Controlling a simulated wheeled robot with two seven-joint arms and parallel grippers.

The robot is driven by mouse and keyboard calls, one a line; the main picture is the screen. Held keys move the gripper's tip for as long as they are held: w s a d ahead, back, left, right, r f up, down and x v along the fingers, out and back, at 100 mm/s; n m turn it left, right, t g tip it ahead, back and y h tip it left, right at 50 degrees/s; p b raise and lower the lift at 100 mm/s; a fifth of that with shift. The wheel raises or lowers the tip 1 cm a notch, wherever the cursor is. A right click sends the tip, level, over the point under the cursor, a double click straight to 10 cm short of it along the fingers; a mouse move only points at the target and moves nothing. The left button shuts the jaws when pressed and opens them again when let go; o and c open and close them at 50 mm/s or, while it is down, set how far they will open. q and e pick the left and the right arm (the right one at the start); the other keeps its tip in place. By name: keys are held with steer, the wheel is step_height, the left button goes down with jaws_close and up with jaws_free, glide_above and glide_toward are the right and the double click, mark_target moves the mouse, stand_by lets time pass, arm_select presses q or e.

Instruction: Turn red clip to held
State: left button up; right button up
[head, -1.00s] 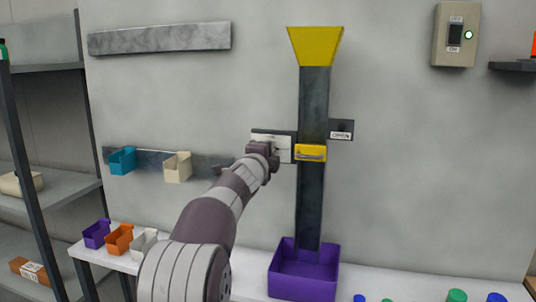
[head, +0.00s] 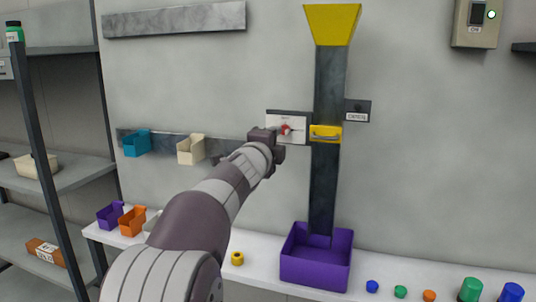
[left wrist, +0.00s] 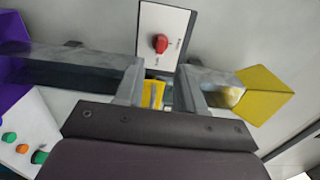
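The red clip (head: 286,129) sits on a white plate (head: 280,116) fixed to the wall, just left of the dark vertical chute (head: 329,85). In the left wrist view the red clip (left wrist: 160,43) shows near the top middle, on its white plate with small lettering I cannot read. My left gripper (head: 278,142) is just below and left of the clip in the head view, apart from it. My right gripper is not in view.
A yellow handle (head: 325,134) sits on the chute, right of the plate. A yellow funnel (head: 332,24) tops the chute; a purple bin (head: 315,270) stands under it. A dark labelled box (head: 357,111) is to the right. Several coloured caps lie on the white bench.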

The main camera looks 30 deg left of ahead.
arm_select(q)
steer(key=v, duration=0.5)
steer(key=shift+s, duration=0.15)
